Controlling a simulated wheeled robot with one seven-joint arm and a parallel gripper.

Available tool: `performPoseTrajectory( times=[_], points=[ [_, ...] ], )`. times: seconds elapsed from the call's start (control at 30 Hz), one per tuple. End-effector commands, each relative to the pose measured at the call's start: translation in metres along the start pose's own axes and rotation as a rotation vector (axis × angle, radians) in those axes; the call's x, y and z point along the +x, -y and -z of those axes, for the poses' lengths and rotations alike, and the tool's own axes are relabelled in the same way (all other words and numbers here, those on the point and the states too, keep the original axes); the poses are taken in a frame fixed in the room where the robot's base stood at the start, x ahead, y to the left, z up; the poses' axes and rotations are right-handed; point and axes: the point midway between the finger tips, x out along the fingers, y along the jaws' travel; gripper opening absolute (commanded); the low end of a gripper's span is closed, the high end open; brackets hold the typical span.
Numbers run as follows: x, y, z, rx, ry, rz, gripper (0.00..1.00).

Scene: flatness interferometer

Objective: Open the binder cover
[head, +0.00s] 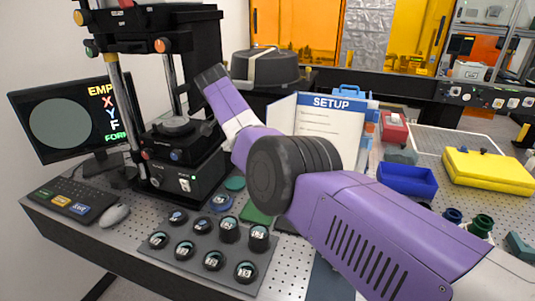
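A binder with a white page headed "SETUP" (335,125) stands propped up behind my arm in the head view. The page has a blue header band and several lines of text. A pale panel (281,112) stands at an angle along its left side; I cannot tell whether it is the cover. My purple arm crosses in front and hides the binder's lower left part. The arm reaches up and left to a dark end piece near the black instrument. I cannot make out any gripper fingers, and nothing held shows.
A black instrument (181,187) and a monitor (62,122) stand at the left. A mat (205,247) with several round black pieces lies in front. A blue bin (407,181) and a yellow case (488,170) are at the right. Perforated bench surface shows between them.

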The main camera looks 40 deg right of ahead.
Motion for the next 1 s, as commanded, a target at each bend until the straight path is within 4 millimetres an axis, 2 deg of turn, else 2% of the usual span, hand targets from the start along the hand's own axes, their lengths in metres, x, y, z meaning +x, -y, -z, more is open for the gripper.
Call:
performPoseTrajectory(
  times=[0.2,0.63,0.67,0.73,1.0],
  points=[
    [-0.0034,0.0011,-0.0084,0.005,-0.001,-0.007,0.00],
    [-0.0038,0.0012,-0.0089,0.008,-0.001,-0.007,0.00],
    [-0.0038,0.0012,-0.0088,0.008,-0.001,-0.007,0.17],
    [-0.0038,0.0012,-0.0089,0.008,-0.001,-0.007,0.30],
    [-0.0040,0.0014,-0.0094,0.008,-0.001,-0.007,0.33]
  ],
)
